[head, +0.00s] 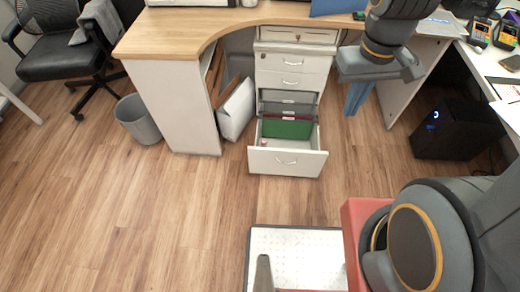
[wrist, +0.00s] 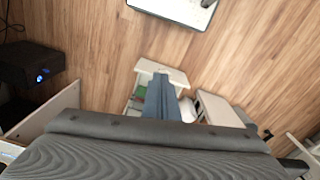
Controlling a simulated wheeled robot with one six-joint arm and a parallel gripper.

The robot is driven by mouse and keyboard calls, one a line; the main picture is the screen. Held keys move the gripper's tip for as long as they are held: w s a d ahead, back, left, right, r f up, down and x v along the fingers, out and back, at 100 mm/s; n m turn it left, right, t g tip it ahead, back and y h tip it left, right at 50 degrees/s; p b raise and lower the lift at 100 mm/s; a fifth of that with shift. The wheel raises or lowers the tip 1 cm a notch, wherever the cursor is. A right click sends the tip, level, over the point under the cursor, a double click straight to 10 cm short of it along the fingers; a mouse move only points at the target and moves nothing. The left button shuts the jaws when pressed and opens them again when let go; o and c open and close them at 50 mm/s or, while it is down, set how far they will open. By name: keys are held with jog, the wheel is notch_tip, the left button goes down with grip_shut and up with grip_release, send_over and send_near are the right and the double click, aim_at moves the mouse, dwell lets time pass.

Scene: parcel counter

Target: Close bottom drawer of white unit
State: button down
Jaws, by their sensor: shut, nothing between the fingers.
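The white drawer unit (head: 292,78) stands under the wooden desk. Its bottom drawer (head: 287,163) is pulled well out, with a curved handle on its white front. Green and grey hanging folders (head: 287,129) are inside it.
A grey bin (head: 138,119) and a black office chair (head: 65,45) are at the left. A white binder (head: 237,110) leans beside the unit. A black computer case (head: 457,128) stands at the right. The wooden floor before the drawer is clear.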

jog(key=w+a+f+n+b, duration=0.4)
jog(key=f+n+b, duration=0.25)
jog(key=f, duration=0.25)
jog(key=w+a+f+n+t+b, duration=0.1)
jog(key=w+a+f+n+b, duration=0.3)
jog(key=f+n+b, duration=0.35)
jog(key=w+a+f+n+b, duration=0.45)
jog(key=f+b, duration=0.25)
jog(key=f, duration=0.3)
jog(key=w+a+f+n+t+b, duration=0.1)
jog(key=w+a+f+n+b, duration=0.1)
jog(key=a+f+n+b, duration=0.8)
jog(key=w+a+f+n+b, duration=0.2)
jog(key=a+f+n+b, duration=0.45)
jog(key=f, duration=0.65)
jog(key=w+d+f+m+b, duration=0.1)
jog(key=w+f+b, duration=0.5)
jog(key=f+b, duration=0.3)
jog(key=shift+d+b, duration=0.3)
jog(key=shift+d, duration=0.05)
jog(key=shift+w, duration=0.2)
